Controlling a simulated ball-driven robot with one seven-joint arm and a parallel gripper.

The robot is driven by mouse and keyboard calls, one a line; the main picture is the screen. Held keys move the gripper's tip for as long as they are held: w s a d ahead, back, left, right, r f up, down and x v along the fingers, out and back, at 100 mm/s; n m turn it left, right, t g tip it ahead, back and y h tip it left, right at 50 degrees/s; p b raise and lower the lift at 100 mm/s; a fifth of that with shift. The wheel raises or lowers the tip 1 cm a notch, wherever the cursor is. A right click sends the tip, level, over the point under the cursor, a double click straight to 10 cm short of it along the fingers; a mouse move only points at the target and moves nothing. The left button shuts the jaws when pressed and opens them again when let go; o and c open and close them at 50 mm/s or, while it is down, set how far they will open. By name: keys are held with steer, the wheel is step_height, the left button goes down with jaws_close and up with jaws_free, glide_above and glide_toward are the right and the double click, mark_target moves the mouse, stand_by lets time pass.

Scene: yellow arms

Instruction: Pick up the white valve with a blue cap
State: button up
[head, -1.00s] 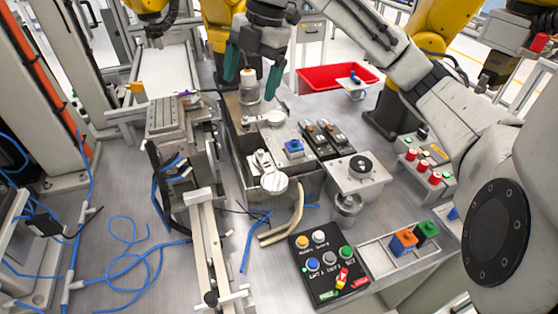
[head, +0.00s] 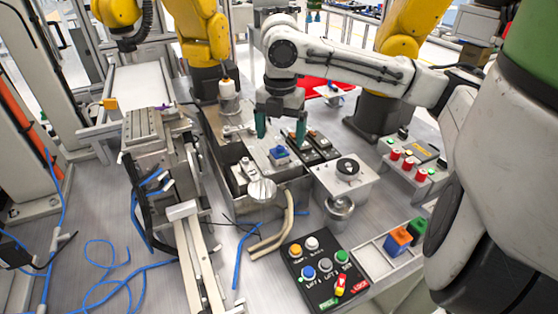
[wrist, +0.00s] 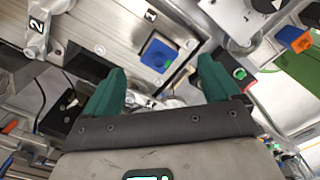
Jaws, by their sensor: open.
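A small white part with a blue top, which looks like the valve (head: 333,90), lies at the red tray (head: 312,83) at the back of the head view. I cannot make it out in the wrist view. My gripper (head: 281,128) points down with its green fingers apart and nothing between them. It hangs above the metal fixture, in front and to the left of the white part. In the wrist view, a blue square block (wrist: 158,55) on the fixture plate shows beyond the open fingers of my gripper (wrist: 160,90).
A white bottle-like part (head: 229,97) stands left of my gripper. Dark clamps (head: 318,143) and a box with a black knob (head: 347,170) are to the right. A black button panel (head: 325,270) is in front. Yellow robot arms (head: 205,40) stand behind.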

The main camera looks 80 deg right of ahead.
mark_target(279, 146)
steer(key=shift+w+f, duration=0.1)
steer(key=shift+f, duration=2.25)
steer(key=shift+c, duration=0.5)
steer(key=c, duration=1.1)
steer(key=shift+r, duration=0.1)
